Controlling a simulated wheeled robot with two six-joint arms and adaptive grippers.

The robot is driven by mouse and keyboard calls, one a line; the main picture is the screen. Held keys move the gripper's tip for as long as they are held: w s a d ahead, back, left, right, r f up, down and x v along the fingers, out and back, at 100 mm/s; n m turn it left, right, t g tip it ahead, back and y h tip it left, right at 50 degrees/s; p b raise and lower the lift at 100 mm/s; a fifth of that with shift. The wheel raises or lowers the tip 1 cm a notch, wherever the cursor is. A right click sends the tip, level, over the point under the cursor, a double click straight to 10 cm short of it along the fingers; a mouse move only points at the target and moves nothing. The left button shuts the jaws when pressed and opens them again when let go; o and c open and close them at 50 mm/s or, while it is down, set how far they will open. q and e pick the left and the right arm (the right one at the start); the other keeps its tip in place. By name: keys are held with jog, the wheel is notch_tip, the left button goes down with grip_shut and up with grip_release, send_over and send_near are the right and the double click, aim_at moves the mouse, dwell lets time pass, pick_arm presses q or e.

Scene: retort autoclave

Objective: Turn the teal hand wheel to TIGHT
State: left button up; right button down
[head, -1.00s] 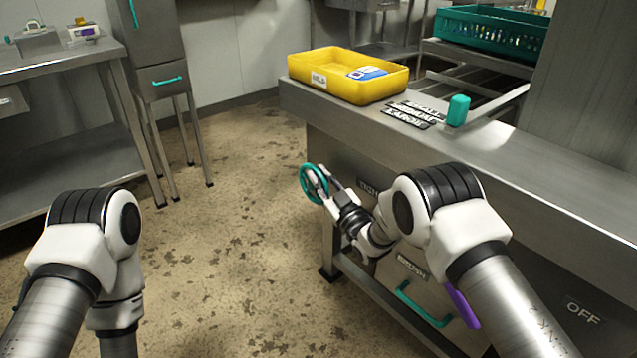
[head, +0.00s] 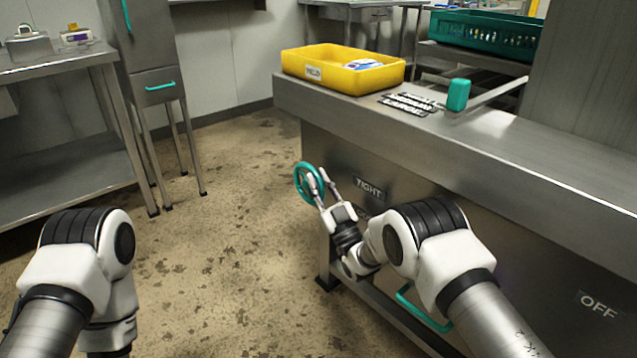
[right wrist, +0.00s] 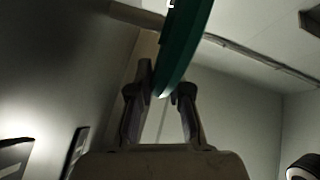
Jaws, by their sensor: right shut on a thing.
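The teal hand wheel (head: 298,183) sits at the left end of the steel cabinet's front, beside a black TIGHT label (head: 369,188). My right gripper (head: 317,186) reaches up to the wheel from the lower right, its fingers at the rim. In the right wrist view the wheel's teal rim (right wrist: 184,45) comes down between the two fingertips (right wrist: 161,92), and the right gripper is shut on it. A second label below TIGHT is mostly hidden by my right arm. My left arm is at the lower left; its gripper is out of view.
A yellow tray (head: 292,62) and dark word plates (head: 408,103) lie on the steel counter, near a teal knob (head: 458,95) on a lever. A teal drawer handle (head: 422,312) is low on the cabinet front, partly behind my right arm. The floor to the left is clear.

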jog(key=c, duration=1.1)
grip_release()
jog(key=shift+d, duration=0.2)
jog(key=shift+c, duration=0.2)
jog(key=v, duration=1.2)
